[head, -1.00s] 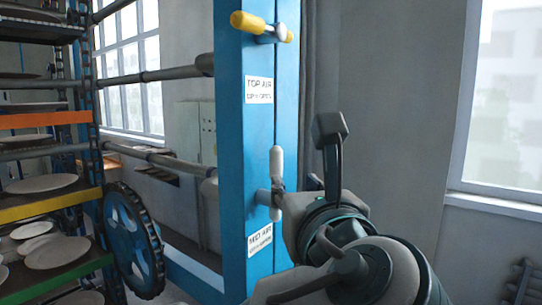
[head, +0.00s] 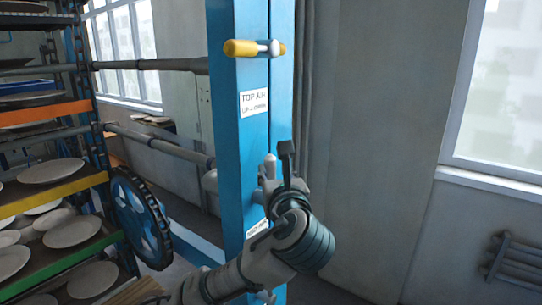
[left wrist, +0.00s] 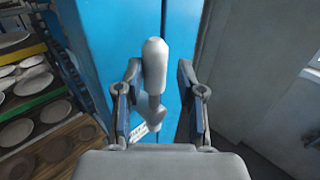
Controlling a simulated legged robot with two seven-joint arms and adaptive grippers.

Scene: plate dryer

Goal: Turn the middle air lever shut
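The middle air lever is a light grey handle (head: 268,168) on the blue post (head: 240,140), pointing up. In the left wrist view the lever (left wrist: 154,66) stands upright between the fingers of my left gripper (left wrist: 160,75). The fingers are open, one on each side; the left one is very near the lever, and I cannot tell if it touches. In the head view my left gripper (head: 279,165) is at the lever and partly covers it. The middle label (head: 257,228) is mostly hidden by my arm. My right gripper is not in view.
A yellow-handled top lever (head: 254,48) lies sideways above the "TOP AIR" label (head: 254,102). A rack of plates (head: 52,171) and a blue-spoked wheel (head: 140,220) stand at the left. The wall and floor right of the post are clear, with a radiator (head: 515,262) far right.

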